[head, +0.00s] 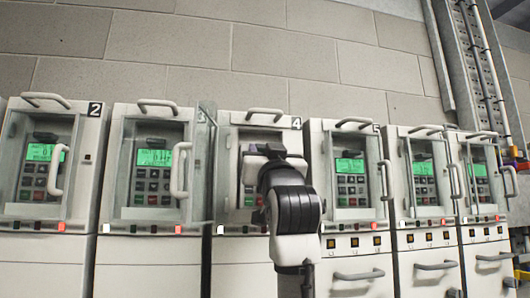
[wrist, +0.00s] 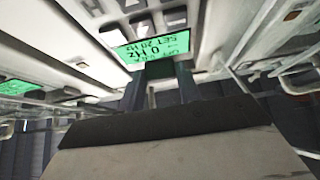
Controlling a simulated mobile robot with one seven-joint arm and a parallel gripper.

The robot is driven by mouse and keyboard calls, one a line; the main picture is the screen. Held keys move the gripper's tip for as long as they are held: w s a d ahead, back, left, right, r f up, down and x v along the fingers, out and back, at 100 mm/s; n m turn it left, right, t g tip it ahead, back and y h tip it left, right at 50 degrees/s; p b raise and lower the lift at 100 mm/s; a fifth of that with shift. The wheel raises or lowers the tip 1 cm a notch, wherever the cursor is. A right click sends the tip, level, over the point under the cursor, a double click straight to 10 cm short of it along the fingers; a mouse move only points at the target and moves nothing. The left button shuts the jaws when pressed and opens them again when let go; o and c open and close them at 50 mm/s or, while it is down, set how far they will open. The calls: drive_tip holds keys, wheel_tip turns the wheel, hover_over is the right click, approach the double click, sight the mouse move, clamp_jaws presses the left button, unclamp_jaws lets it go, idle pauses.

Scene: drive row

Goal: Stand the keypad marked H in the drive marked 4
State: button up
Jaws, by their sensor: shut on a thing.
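The drive marked 4 (head: 228,150) stands mid-row in the head view, its number on the top right corner. My gripper (head: 262,160) is in front of its recess and hides most of it. In the wrist view my gripper (wrist: 162,85) is shut on the dark tab of a keypad (wrist: 155,47), just beside its green screen, which reads upside down. A sliver of keys and green shows left of my arm in the head view. I cannot read a letter H, and cannot tell whether the keypad is seated or held just clear.
The drive marked 2 (head: 88,150), the drive marked 3 (head: 120,190) and the drive marked 5 (head: 370,205) stand close by, each with a lit keypad. Door handles, such as one on drive 3 (head: 181,170), stick out near my arm. A block wall (head: 280,50) is behind.

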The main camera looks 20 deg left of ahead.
drive_tip(key=o, duration=1.2)
drive_tip(key=shift+c, duration=0.2)
drive_tip(key=b+v, duration=0.6)
drive_tip(key=v, duration=0.8)
drive_tip(key=shift+r+b, duration=0.15)
drive_tip(key=shift+b, duration=0.2)
